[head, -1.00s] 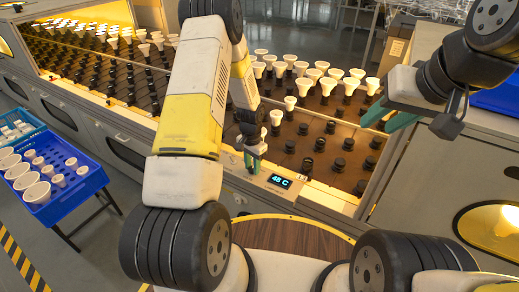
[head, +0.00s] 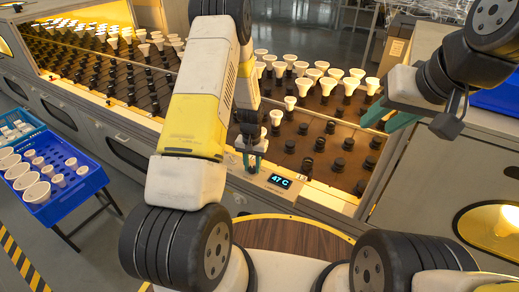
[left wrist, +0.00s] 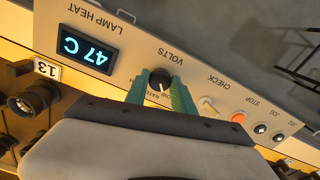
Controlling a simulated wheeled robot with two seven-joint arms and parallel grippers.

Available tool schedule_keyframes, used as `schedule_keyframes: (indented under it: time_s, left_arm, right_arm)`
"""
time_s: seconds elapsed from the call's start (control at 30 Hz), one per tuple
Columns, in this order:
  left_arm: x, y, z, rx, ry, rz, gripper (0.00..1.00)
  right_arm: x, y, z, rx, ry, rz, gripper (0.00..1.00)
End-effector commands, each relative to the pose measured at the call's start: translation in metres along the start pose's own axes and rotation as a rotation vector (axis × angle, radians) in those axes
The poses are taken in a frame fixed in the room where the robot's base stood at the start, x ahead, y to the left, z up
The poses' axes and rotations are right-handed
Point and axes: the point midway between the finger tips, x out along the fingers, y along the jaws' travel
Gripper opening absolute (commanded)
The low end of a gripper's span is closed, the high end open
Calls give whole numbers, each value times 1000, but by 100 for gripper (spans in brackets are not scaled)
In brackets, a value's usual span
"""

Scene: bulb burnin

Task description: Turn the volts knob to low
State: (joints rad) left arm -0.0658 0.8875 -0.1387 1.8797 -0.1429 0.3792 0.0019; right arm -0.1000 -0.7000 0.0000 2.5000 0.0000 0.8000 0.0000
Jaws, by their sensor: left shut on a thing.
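The black volts knob (left wrist: 160,80) sits on the grey control strip under the upside-down label VOLTS in the left wrist view. Small labels beside it are partly covered by my gripper, and its exact setting is hard to tell. My left gripper (left wrist: 161,92) has its teal fingers on both sides of the knob and is shut on it. In the head view my left gripper (head: 252,161) is at the panel's front edge, and the knob is hidden there. My right gripper (head: 388,116) is open and empty above the rack's right end.
The lamp heat display (left wrist: 88,49) reads 47 C and sits beside the knob. A check switch (left wrist: 208,105), an orange stop button (left wrist: 239,118) and black jacks lie along the same strip. Bulbs (head: 325,83) stand in the rack behind. A blue crate (head: 62,203) holds more bulbs at left.

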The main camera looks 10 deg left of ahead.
Motion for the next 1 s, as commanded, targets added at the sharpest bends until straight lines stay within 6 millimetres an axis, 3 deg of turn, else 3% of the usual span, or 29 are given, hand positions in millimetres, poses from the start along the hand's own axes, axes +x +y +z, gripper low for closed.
schedule_keyframes:
  time_s: [0.2, 0.23, 0.33, 0.7, 1.0]
  left_arm:
    - [-1, 0, -1, -2, 2, 0, 0]
    - [-1, 0, -1, -2, 2, 0, 32]
    - [-1, 0, -1, -2, 2, 0, 52]
    - [-4, 0, -1, 0, 1, 0, 52]
    - [-51, 0, -1, 0, 4, 0, 52]
  right_arm:
    - [0, 0, 0, 0, 0, 0, 36]
    - [0, 0, 0, 0, 0, 0, 36]
    - [0, 0, 0, 0, 0, 0, 36]
    - [0, 0, 0, 0, 0, 0, 36]
    - [0, 0, 0, 0, 0, 0, 36]
